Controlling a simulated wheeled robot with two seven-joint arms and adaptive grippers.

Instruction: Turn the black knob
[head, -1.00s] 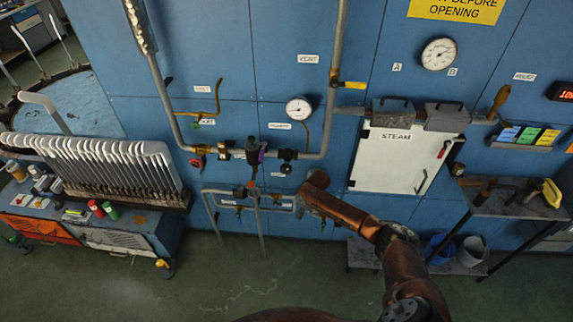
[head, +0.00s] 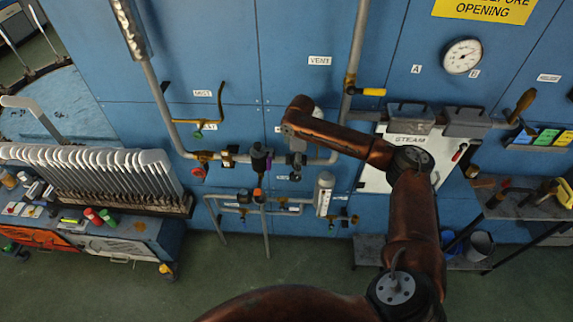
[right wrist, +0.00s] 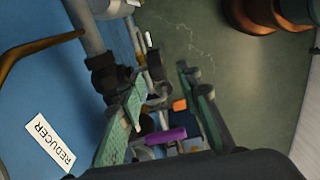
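A black knob-like valve (head: 296,161) sits on the grey horizontal pipe of the blue wall; its outline is partly hidden by my gripper. In the right wrist view a black valve body (right wrist: 104,75) on the pipe lies beside and beyond the tip of the left-hand finger. My right gripper (head: 297,148) hangs at the pipe, just above the black valve. In the right wrist view my right gripper (right wrist: 158,88) has its two green-padded fingers spread apart with no object clearly held. I cannot tell whether a finger touches the valve. My left gripper is not in view.
A dark valve with purple and orange parts (head: 259,158) is left of the gripper. A pale cylinder (head: 324,192) stands at right below. The REDUCER label (right wrist: 50,143) is on the wall. A white STEAM panel (head: 376,182) is partly behind my arm.

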